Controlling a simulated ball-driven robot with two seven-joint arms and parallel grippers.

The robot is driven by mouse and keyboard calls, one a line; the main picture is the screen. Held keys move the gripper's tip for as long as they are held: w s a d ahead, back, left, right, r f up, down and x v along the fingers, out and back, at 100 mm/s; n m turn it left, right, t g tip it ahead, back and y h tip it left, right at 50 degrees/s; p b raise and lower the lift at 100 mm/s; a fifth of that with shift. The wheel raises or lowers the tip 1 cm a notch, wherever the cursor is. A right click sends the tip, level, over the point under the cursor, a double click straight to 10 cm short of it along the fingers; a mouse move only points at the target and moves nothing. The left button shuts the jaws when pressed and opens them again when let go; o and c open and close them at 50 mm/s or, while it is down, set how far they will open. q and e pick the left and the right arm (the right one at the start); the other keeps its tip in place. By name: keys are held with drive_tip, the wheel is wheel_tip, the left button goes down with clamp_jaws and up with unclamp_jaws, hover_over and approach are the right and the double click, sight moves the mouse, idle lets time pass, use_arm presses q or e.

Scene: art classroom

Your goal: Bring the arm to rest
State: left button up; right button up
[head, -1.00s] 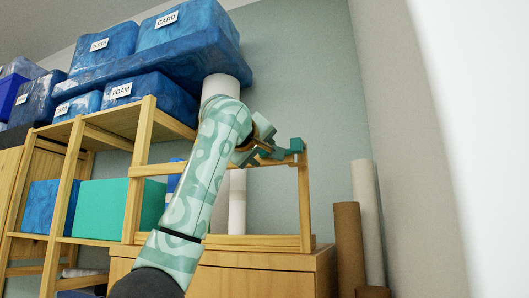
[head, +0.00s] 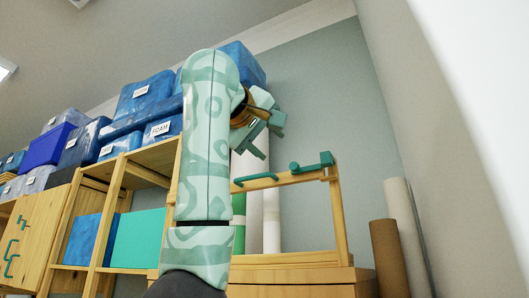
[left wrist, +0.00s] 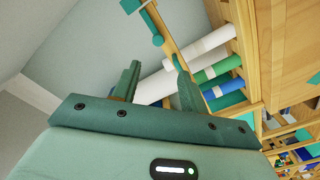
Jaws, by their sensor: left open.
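My left arm rises through the middle of the head view. My left gripper (head: 262,136) is at its upper end, raised above the wooden rack and in front of the grey-green wall. In the left wrist view the two dark green fingers (left wrist: 155,90) stand apart. Nothing is seen held between them. White rolls show beyond the fingers, apart from them as far as I can tell. My right gripper is in neither view.
A wooden frame (head: 338,215) with a green peg bar stands right of the arm. Paper rolls (left wrist: 205,42) stand in the rack. Brown and white tubes (head: 388,255) lean at right. The wall above the frame is clear.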

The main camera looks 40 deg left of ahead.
use_arm(q)
drive_tip(key=shift+s+d, duration=0.15)
drive_tip(key=shift+s, duration=0.45)
drive_tip(key=shift+w, duration=0.1)
